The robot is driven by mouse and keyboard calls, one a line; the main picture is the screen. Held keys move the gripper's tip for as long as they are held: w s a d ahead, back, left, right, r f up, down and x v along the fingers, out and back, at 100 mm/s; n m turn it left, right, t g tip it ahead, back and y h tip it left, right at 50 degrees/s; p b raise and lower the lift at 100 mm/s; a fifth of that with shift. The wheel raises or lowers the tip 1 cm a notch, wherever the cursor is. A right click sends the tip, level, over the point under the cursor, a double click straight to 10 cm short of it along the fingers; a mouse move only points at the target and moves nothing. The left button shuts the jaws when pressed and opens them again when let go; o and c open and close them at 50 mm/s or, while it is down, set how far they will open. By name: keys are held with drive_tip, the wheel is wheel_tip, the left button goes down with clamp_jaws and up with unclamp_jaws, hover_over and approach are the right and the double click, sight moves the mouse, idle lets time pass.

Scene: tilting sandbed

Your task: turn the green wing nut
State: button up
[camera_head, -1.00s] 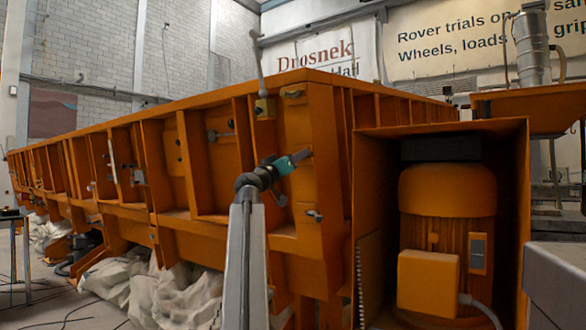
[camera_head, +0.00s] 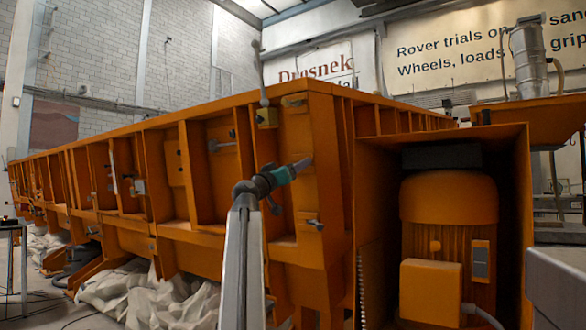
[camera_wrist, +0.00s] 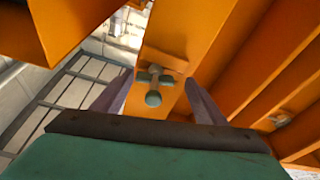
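In the wrist view a small wing-nut-like fitting (camera_wrist: 154,84) with greenish, rounded ends sits on an orange panel face. It lies in the gap between the two fingers of my gripper (camera_wrist: 160,95), apart from both. The fingers are open and empty, one on each side of it. In the head view my teal gripper (camera_head: 302,165) is up against the corner of the orange sandbed (camera_head: 180,230). I cannot make out the wing nut there; the gripper seems to hide it.
A grey fitting (camera_head: 316,224) sits on the bed's end, below my gripper. A lever (camera_head: 262,80) rises from a yellow block above it. An orange motor housing (camera_head: 447,235) stands close on the right. In the wrist view another grey fitting (camera_wrist: 281,119) shows at right, among orange ribs.

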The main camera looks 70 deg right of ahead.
drive_tip(key=shift+s, duration=0.2)
drive_tip(key=shift+a, duration=0.1)
drive_tip(key=shift+p+v, duration=0.7)
drive_tip(key=shift+v, duration=0.75)
drive_tip(key=p+v, duration=0.3)
drive_tip(key=v, duration=0.7)
drive_tip(key=shift+a+p, duration=0.3)
drive_tip(key=shift+a, duration=0.05)
drive_tip(key=shift+w+f, duration=0.15)
